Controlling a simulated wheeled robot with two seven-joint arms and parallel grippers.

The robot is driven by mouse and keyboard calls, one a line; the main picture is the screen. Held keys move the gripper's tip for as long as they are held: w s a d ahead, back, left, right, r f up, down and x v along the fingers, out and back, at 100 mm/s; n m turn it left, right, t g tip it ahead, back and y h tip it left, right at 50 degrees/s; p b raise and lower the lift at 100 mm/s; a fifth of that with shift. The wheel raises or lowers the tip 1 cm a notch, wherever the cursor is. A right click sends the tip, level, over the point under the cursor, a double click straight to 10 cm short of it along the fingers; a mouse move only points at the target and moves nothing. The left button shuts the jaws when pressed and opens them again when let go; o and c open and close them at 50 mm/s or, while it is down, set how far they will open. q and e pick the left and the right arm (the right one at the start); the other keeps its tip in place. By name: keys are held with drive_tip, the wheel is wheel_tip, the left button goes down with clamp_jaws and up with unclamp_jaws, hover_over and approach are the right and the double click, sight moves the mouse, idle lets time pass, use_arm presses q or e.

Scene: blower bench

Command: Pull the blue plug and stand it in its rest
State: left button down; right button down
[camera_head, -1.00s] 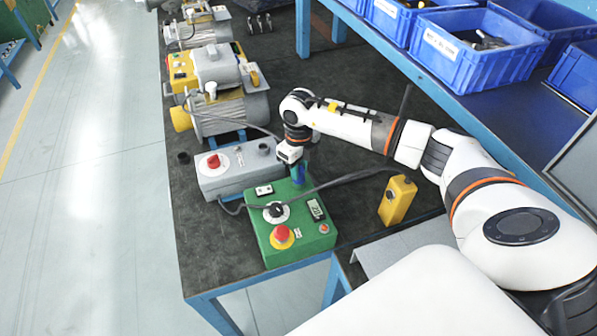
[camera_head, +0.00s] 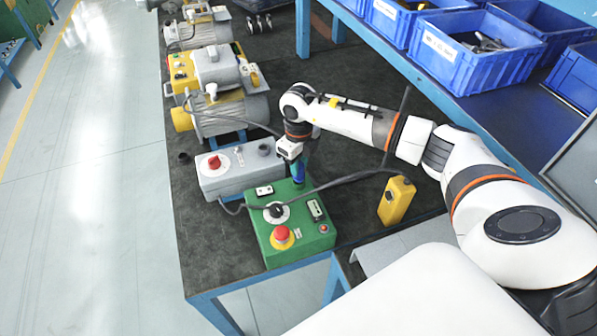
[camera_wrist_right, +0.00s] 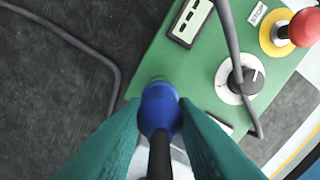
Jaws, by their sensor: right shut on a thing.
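My right gripper (camera_head: 298,164) is shut on the blue plug (camera_head: 299,180), above the back part of the green control box (camera_head: 265,236). In the right wrist view the plug (camera_wrist_right: 160,108) sits between the green fingers, with a black stem toward the camera. The plug's far end is over the green box's edge; I cannot tell whether it touches a socket. The plug's rest cannot be surely identified; a dark round cup (camera_head: 183,158) stands on the bench at the left. My left gripper is out of view.
A grey box with a red knob (camera_head: 214,162) stands behind the green box. A yellow pendant (camera_head: 397,201) stands to the right. A dark cable (camera_head: 350,178) runs across the green box. Motors (camera_head: 220,108) stand at the back left. Blue bins (camera_head: 470,62) line the shelf.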

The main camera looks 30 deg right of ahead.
drive_tip(key=shift+r+p, duration=0.8)
drive_tip(key=shift+r, duration=0.7)
